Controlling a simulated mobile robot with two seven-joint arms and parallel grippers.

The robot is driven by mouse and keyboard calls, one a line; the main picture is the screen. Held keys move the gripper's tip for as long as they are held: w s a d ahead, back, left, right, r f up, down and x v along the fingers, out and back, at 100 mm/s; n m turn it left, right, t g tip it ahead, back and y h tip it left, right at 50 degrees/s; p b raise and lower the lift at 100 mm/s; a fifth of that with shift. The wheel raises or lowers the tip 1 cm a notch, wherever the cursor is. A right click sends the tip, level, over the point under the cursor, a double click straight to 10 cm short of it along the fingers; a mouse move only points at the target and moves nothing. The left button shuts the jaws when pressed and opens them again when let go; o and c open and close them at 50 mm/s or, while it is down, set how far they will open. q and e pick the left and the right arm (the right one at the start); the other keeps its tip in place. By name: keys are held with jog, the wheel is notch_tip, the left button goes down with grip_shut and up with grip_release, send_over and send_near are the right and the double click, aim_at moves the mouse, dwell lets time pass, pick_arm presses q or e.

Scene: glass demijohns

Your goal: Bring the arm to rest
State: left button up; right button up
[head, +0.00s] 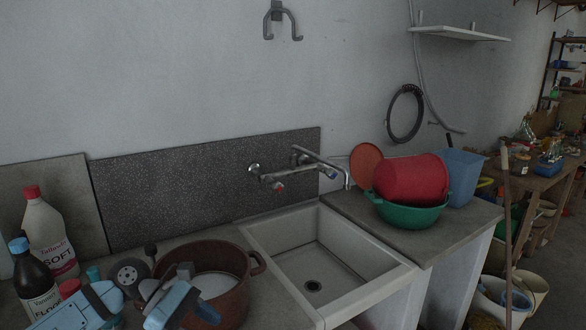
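My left gripper (168,283) seems to be the grey and light-blue parts at the bottom left. It shows over the left part of a brown two-handled pot (237,308). I cannot tell whether it touches the pot, and its fingers are not clear enough to show open or shut. No held thing can be made out. My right gripper is not in view.
A white sink (345,262) is right of the pot, below a wall tap (300,172). A white bottle (47,232) and a dark bottle (33,280) stand at left. A red tub (410,180) rests in a green basin (405,212) beside a blue container (461,177).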

pick_arm(q)
jog(key=s+d+n+t+h+p, duration=0.1)
jog(key=s+d+n+t+h, duration=0.25)
jog(key=n, duration=0.55)
jog(key=d+n+t+h, duration=0.3)
jog(key=n+t+h, duration=0.25)
jog(key=n, duration=0.35)
jog(key=s+a+f+m+t+y, duration=0.1)
jog(key=s+a+f+m+y, duration=0.2)
jog(key=s+f+m+y, duration=0.2)
jog(key=s+a+f+m+t+y+p, duration=0.1)
jog(key=s+a+f+m+t+y, duration=0.1)
jog(key=s+f+m+y, duration=0.4)
jog(key=s+a+f+m+t+y+p, duration=0.1)
jog(key=s+a+f+m+y, duration=0.3)
jog(key=f+m, duration=0.9)
jog(key=s+m+y, duration=0.2)
jog(key=m, duration=0.9)
jog(key=shift+a+f, duration=0.15)
jog(key=shift+f, duration=0.25)
